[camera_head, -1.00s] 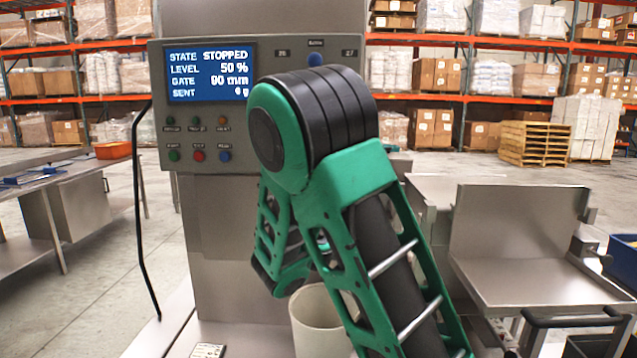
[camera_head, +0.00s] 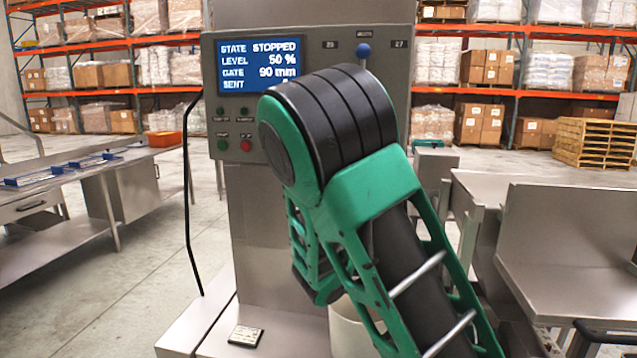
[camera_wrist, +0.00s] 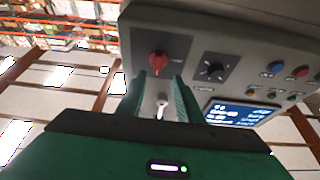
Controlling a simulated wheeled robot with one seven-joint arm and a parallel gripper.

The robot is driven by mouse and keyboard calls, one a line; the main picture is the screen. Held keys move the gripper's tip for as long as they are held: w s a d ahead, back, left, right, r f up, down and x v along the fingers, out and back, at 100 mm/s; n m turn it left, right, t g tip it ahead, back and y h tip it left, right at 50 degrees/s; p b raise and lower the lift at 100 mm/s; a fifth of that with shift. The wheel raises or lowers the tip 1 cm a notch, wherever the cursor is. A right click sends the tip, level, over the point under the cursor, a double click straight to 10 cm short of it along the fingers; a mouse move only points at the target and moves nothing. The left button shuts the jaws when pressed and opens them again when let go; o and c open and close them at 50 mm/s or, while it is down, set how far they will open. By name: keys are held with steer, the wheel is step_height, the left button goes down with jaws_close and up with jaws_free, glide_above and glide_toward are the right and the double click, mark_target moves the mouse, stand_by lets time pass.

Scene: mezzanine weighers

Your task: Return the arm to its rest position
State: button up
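My green and black arm is bent in front of a grey machine column (camera_head: 275,225) in the head view. My gripper is hidden behind it there. In the wrist view my gripper (camera_wrist: 160,100) shows two green fingers with a gap between them, and I see nothing held. A small metal lever on the machine's panel shows through the gap. The control panel (camera_wrist: 230,60) lies beyond the fingers, with a red knob (camera_wrist: 159,62) and a black knob (camera_wrist: 212,70). I cannot tell whether the fingers touch the panel.
The display (camera_head: 259,65) reads STOPPED, 50 % and 90 mm. A pale bucket (camera_head: 352,330) stands behind my arm. A steel bench (camera_head: 60,232) is at the left and steel trays (camera_head: 560,285) are at the right. Open floor lies between the bench and the machine.

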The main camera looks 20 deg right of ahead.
steer(key=s+d+f+m+g+h, duration=0.1)
steer(key=s+d+f+m+g, duration=0.3)
steer(key=s+d+f+g, duration=0.4)
steer(key=s+d+f+m+g+h, duration=0.1)
steer(key=s+d+f+m+g, duration=0.5)
steer(key=d, duration=0.5)
steer(key=s+f+n+g+y, duration=0.2)
steer(key=s+f+y, duration=0.25)
steer(key=s, duration=0.25)
steer(key=s+a+f+n+g+y, duration=0.2)
steer(key=s+a+n+y, duration=0.6)
steer(key=s+a, duration=0.9)
steer(key=a+f+y, duration=0.2)
steer(key=a, duration=0.2)
steer(key=shift+s+n+g, duration=0.25)
steer(key=shift+n+g, duration=0.05)
